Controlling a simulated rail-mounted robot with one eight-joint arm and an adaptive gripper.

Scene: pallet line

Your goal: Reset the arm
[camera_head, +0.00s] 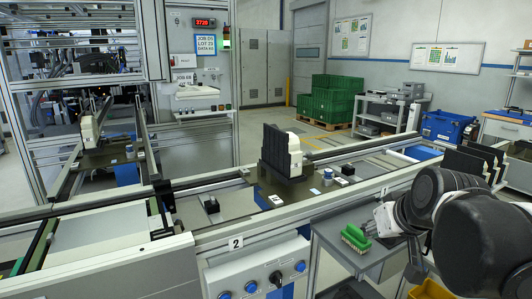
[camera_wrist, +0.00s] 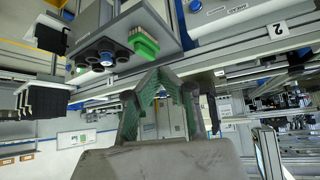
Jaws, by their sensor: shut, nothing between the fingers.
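My arm comes in from the right in the head view. My gripper (camera_head: 380,222) is at its far left end, over the grey side shelf (camera_head: 338,228) and just right of the green brush (camera_head: 355,238). In the wrist view the fingers of my gripper (camera_wrist: 159,72) lean together and their tips meet, with nothing between them. The wrist picture is upside down. There the brush (camera_wrist: 143,43) shows beyond the fingertips, apart from them. Part of the gripper is hidden by my arm in the head view.
The conveyor line (camera_head: 225,207) runs behind the shelf, with a pallet carrying a black and white fixture (camera_head: 285,152). Black bins (camera_head: 475,160) stand at the right, close to my arm. A yellow bin (camera_head: 430,289) is below. Green crates (camera_head: 330,100) stand far back.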

